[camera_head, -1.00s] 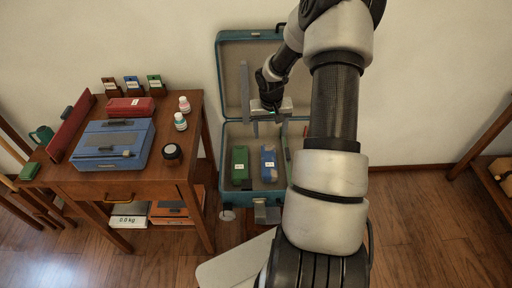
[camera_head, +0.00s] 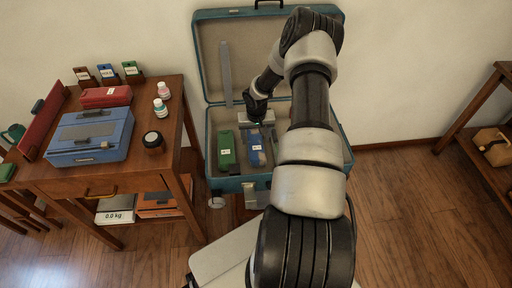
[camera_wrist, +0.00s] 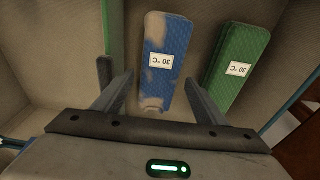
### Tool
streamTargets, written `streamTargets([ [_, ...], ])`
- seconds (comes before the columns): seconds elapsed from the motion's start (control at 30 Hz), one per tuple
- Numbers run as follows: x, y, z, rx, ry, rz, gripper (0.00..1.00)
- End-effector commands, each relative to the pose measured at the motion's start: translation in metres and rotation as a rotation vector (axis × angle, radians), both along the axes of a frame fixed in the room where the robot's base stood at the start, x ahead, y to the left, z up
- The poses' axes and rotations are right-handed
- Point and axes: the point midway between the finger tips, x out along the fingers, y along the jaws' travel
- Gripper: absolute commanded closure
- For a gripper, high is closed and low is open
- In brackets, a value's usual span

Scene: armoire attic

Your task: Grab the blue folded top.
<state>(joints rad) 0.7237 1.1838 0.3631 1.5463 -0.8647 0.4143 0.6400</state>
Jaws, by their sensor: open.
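The blue folded top (camera_head: 256,149) lies in the open suitcase (camera_head: 221,187), with a white label and pale patches on it. In the wrist view the blue top (camera_wrist: 165,84) lies lengthwise ahead of and between my fingers. My gripper (camera_head: 257,124) is inside the suitcase, at the top's far end. In the wrist view my gripper (camera_wrist: 157,92) is open and empty, one finger on each side of the top's line. I cannot tell how high the fingers are above it.
A green folded item (camera_head: 226,150) lies left of the blue top; it also shows in the wrist view (camera_wrist: 238,64), close to one finger. The suitcase lid (camera_head: 208,60) stands up behind. A wooden table (camera_head: 170,170) with a blue box (camera_head: 92,135) stands to the left.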

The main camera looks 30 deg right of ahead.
Motion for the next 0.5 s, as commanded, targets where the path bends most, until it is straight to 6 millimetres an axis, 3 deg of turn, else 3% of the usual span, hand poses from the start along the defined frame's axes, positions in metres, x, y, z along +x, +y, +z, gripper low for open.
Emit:
streamTargets([
  [0.3, 0.004, -0.004, -0.045, 0.002, 0.001, 0.000, 0.34],
  [0.5, 0.005, -0.005, -0.051, 0.000, 0.000, -0.001, 0.34],
])
